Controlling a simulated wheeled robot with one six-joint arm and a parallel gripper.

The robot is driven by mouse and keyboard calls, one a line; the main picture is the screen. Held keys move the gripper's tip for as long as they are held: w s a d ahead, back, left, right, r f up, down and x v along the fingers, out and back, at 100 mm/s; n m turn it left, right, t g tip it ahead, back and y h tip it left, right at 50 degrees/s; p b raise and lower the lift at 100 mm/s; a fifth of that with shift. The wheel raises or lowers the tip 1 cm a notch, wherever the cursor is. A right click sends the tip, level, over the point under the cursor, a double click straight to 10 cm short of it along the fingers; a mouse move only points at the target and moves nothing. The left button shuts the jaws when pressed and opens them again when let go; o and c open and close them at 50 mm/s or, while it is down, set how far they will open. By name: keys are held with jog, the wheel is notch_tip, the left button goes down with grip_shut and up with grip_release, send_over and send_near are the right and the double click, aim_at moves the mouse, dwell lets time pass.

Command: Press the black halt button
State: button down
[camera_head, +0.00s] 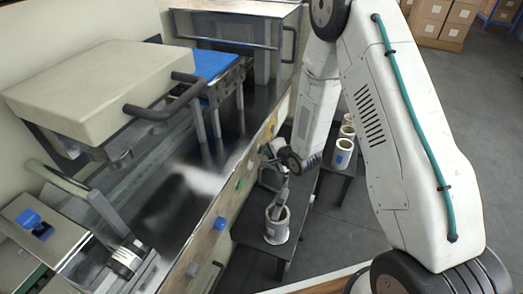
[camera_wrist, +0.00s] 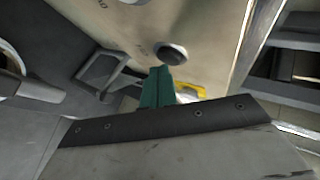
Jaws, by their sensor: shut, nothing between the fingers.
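The black halt button (camera_wrist: 170,53) is a round dark knob on a beige panel in the wrist view. My gripper (camera_wrist: 160,70) shows there as two teal fingers shut together, with nothing between them. The fingertips appear just below the button in the picture; I cannot tell whether they touch it. In the head view my gripper (camera_head: 266,150) is small and partly hidden by my wrist, close to the machine's front panel (camera_head: 205,232). I cannot make out the black button in the head view.
A blue button (camera_head: 220,223) and a green button (camera_head: 238,184) sit on the front panel. A yellow part (camera_wrist: 190,90) is right of the fingers in the wrist view. Boxes (camera_head: 445,20) stand far back.

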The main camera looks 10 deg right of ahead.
jog(key=shift+w+a, duration=0.25)
jog(key=shift+a, duration=0.1)
dwell(0.6)
dwell(0.3)
jog(key=shift+s+d, duration=0.5)
jog(key=shift+d, duration=0.2)
jog(key=s+d, duration=0.1)
jog(key=d, duration=0.1)
jog(key=s+d, duration=0.2)
dwell(0.3)
dwell(0.7)
